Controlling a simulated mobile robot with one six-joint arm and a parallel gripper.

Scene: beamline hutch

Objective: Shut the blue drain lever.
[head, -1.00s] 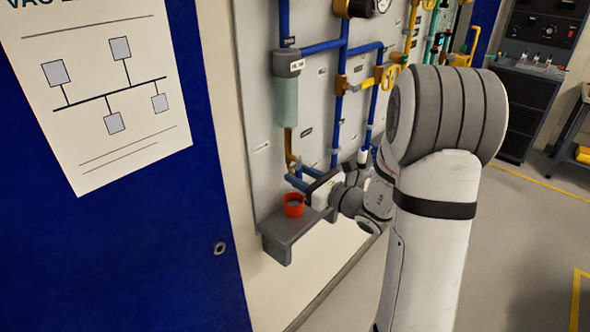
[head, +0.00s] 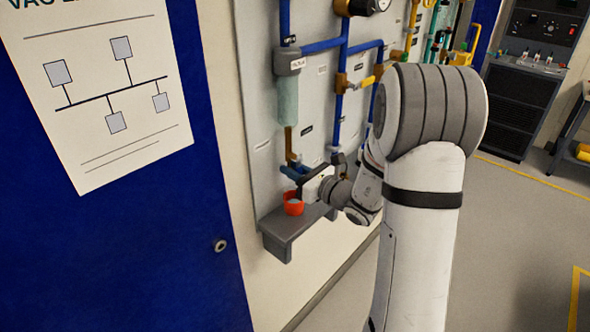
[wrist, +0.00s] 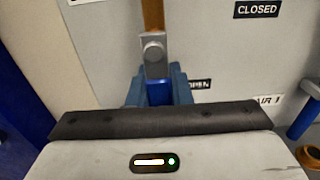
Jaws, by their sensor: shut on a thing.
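The blue drain lever (wrist: 158,94) shows in the wrist view, below a grey valve hub (wrist: 153,50) on a brown pipe. It points down the picture towards my gripper. The two blue fingers of my gripper (wrist: 155,82) stand on either side of it and are shut on it. Its lower end is hidden behind the dark front of my gripper. In the head view my gripper (head: 291,170) is at the panel's lower left, below the brown pipe; the lever is not clear there.
An orange-red cup (head: 293,207) stands on a grey shelf (head: 279,238) just below my gripper. A greenish filter bowl (head: 287,101) hangs above. Blue pipes (head: 339,114) run up the panel to the right. A blue door (head: 207,195) is at left.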

